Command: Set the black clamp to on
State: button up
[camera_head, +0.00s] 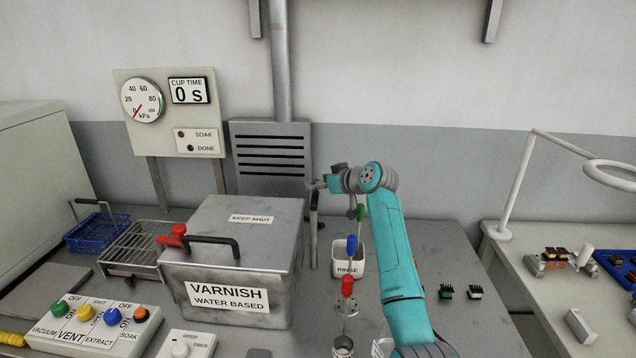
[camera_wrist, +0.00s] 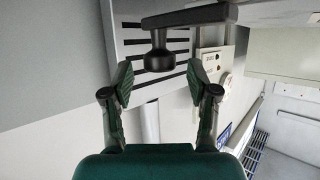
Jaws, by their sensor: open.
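The black clamp (camera_head: 314,208) shows in the head view as a dark upright bar at the right side of the grey varnish tank (camera_head: 275,275), partly hidden by my gripper. In the wrist view, a dark arm with a round black knob (camera_wrist: 160,58), which looks like part of this clamp, reaches in from the top. My gripper (camera_head: 318,187) is at the upper end of the bar. In the wrist view my gripper (camera_wrist: 160,85) is open, its green-padded fingers apart, with the knob just beyond and between the tips. I cannot tell whether they touch.
A red clamp (camera_head: 173,237) is at the tank's left side, and a black handle (camera_head: 213,240) sits on its lid. A white rinse cup (camera_head: 347,262) and colored-handled tools stand below my arm. The gauge panel (camera_head: 168,108) is behind; a switch box (camera_head: 95,322) is front left.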

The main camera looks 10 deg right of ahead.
jog(key=shift+w+a+f, duration=0.25)
jog(key=shift+w, duration=0.2)
grip_shut()
jog(key=shift+w+a+n+g+y, duration=0.15)
jog(key=shift+a+n+g+y, duration=0.25)
jog(key=shift+n+y, duration=0.45)
grip_release()
jog(key=v, duration=1.2)
